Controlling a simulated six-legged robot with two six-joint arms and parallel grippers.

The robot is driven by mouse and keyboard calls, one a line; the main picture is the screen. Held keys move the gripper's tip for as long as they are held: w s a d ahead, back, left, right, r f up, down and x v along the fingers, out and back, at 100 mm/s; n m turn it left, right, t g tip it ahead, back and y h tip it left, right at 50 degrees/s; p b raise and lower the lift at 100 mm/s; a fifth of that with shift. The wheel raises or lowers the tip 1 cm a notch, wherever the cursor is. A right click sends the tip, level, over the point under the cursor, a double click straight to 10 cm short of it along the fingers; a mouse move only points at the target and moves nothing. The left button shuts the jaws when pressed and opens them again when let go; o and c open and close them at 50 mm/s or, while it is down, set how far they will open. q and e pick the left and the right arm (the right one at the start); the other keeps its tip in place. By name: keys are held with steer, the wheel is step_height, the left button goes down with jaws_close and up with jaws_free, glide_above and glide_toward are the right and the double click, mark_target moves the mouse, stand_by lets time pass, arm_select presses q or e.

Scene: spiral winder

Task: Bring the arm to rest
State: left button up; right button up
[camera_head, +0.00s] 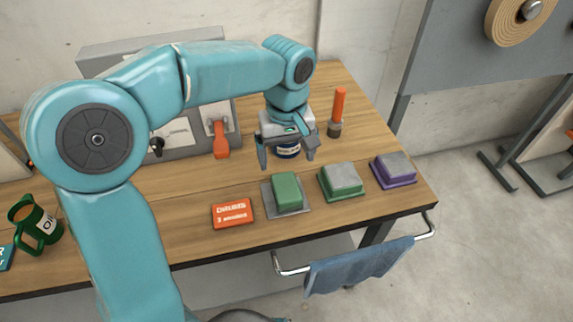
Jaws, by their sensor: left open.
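My left arm reaches over the wooden table (180,235) from the left. My left gripper (288,158) points down above the table, its two fingers spread apart. A dark blue can-like thing with a pale label (288,151) shows between and behind the fingers; I cannot tell whether the fingers touch it. My right gripper is not in view.
A green block (287,190) lies on a grey plate, beside a grey-topped green block (342,180) and a purple one (395,169). An orange sign (232,213), a green mug (36,225), an orange-handled tool (338,110) and a grey panel with an orange lever (220,140) also stand here.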

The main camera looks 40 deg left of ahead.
arm_select(q)
steer(key=shift+r, duration=0.3)
